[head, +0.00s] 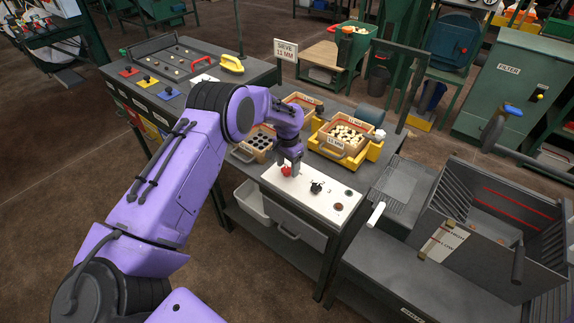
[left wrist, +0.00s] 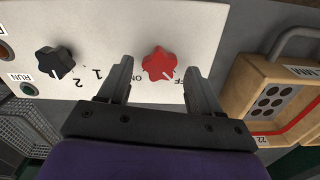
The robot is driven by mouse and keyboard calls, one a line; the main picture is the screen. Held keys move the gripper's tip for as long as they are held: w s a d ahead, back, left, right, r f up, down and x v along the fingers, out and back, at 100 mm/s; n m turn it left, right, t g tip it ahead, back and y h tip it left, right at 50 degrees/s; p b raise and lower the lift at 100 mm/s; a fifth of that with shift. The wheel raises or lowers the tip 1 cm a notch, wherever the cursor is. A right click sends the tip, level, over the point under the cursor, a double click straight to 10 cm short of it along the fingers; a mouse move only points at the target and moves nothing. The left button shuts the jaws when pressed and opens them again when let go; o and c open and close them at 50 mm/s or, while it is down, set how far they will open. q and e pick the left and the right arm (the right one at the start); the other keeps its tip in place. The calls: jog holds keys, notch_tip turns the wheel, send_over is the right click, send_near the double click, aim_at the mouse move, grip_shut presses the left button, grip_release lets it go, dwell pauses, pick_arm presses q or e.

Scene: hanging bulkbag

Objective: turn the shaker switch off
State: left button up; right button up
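The red star-shaped switch knob (head: 286,171) is on the white control panel (head: 327,206). In the left wrist view the red knob (left wrist: 158,62) sits between the fingertips of my open left gripper (left wrist: 157,74), with a gap on each side. A white mark is on its lower edge; partly hidden ON and OFF labels lie near it, and I cannot tell for sure which one it points to. In the head view my left gripper (head: 290,160) reaches down over the knob. My right gripper is not in view.
A black knob (left wrist: 55,62) with marks 1 and 2 is on the same panel, left of the red one. A wooden sieve box (left wrist: 262,92) stands to the right. A yellow shaker frame (head: 369,156) holds a sieve (head: 328,147) behind the panel.

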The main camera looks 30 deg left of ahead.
aim_at(288, 168)
pick_arm(q)
notch_tip(288, 168, up, 10)
jog(key=b, duration=0.2)
jog(key=shift+r, duration=0.2)
dwell(0.6)
